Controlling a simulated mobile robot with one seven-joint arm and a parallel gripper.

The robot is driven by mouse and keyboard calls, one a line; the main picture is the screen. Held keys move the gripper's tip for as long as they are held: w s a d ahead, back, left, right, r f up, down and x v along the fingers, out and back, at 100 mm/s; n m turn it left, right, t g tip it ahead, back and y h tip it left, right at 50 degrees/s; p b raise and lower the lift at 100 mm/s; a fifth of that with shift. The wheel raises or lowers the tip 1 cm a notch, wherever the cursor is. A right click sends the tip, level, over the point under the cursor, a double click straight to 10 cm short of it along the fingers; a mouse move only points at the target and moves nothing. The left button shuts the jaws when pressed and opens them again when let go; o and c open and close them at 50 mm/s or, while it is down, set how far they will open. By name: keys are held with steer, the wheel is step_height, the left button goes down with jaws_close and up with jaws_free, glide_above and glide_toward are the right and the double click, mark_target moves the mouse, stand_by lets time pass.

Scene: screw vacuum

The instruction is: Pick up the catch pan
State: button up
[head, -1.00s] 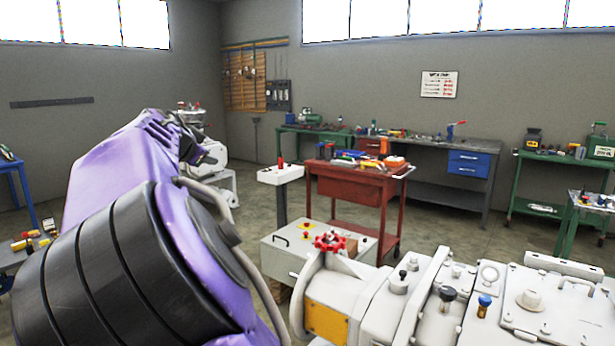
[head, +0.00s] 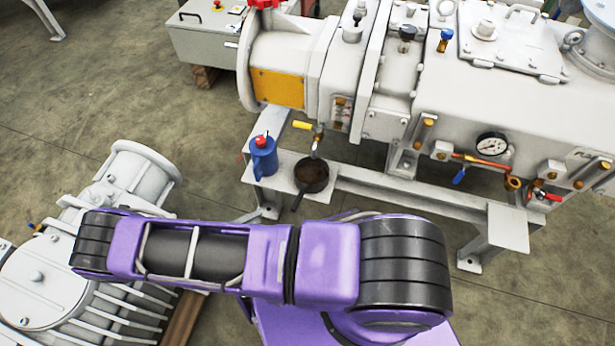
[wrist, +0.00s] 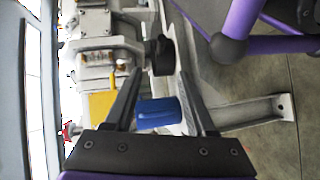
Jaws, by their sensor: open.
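The catch pan (head: 312,175) is a small dark round pan with a handle toward the front. It sits on a pale ledge below the brass drain valve (head: 317,138) of the white machine. In the wrist view the pan (wrist: 161,55) shows just beyond the fingertips, near the middle. My gripper (wrist: 158,75) is open, with its two dark fingers apart and nothing seen held. The gripper's end is not clearly seen in the head view, so its exact distance from the pan cannot be told.
A blue jug with a red top (head: 263,157) stands on the ledge left of the pan. In the wrist view the jug (wrist: 158,112) appears between the fingers; its depth is unclear. The white vacuum machine (head: 385,90) is behind. Another grey machine (head: 100,240) stands at left.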

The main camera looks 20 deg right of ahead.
glide_toward(301, 193)
steer(key=d+f, duration=0.2)
steer(key=d, duration=0.2)
steer(key=shift+w+x, duration=0.25)
steer(key=shift+x, duration=1.25)
steer(key=shift+w+x, duration=0.25)
steer(key=shift+x, duration=1.25)
steer(key=shift+a+r, duration=0.15)
steer(key=shift+c, duration=0.3)
jaws_close()
